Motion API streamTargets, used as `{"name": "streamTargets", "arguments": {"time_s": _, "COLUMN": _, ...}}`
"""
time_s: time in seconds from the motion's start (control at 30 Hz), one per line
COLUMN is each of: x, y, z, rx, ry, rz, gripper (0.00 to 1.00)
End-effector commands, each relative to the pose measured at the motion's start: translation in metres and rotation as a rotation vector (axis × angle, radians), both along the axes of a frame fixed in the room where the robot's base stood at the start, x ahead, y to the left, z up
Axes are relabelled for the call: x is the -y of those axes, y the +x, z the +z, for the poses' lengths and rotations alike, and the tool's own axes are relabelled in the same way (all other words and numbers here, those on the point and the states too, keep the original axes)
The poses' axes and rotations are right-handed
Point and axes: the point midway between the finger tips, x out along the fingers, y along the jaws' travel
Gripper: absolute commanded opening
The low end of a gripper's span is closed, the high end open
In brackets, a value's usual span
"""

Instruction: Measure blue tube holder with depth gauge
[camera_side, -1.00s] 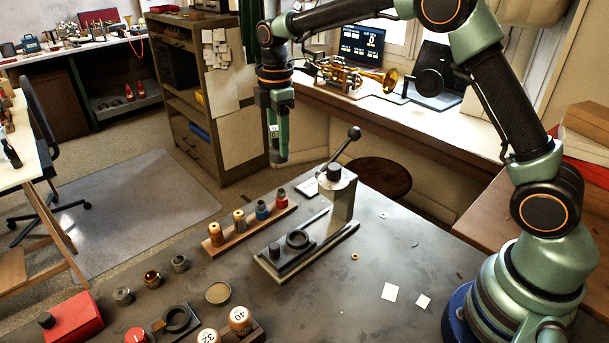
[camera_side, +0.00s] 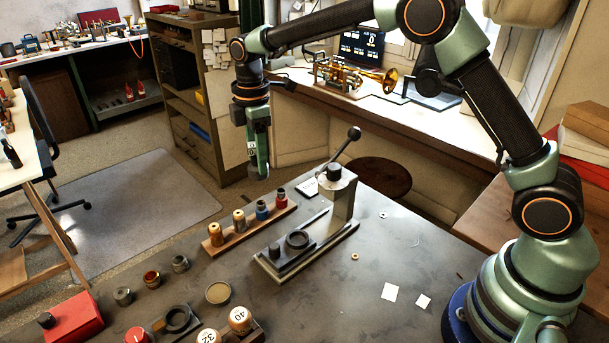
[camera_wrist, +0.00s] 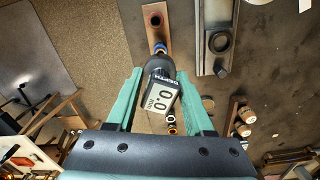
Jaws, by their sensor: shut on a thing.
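My gripper (camera_side: 258,166) is shut on the depth gauge, a dark cylinder with a pale display (camera_wrist: 160,97) reading 0.0 mm in the wrist view. The gauge is between the green fingers, in the air above and behind the wooden rack in the side view. The blue tube holder (camera_side: 262,210) stands upright on the wooden rack (camera_side: 232,240), between a tan-and-brass holder (camera_side: 239,220) and a red holder (camera_side: 281,199). In the wrist view, part of the blue holder (camera_wrist: 158,47) shows just past the gauge's end. The gauge hides the rest; contact cannot be told there.
A lever press (camera_side: 310,230) stands right of the rack, its handle raised. Several loose metal rings, a red box (camera_side: 72,319) and numbered cylinders (camera_side: 240,319) lie toward the front. Bare tabletop (camera_side: 400,260) shows right of the press.

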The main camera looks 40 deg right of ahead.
Motion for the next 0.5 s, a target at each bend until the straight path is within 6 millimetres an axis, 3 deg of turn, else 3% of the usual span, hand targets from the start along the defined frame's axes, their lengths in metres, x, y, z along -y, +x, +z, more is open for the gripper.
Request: {"name": "streamTargets", "arguments": {"time_s": 0.5, "x": -0.0032, "y": -0.0005, "z": -0.0096, "rx": 0.002, "ry": 0.000, "rz": 0.000, "gripper": 0.00}}
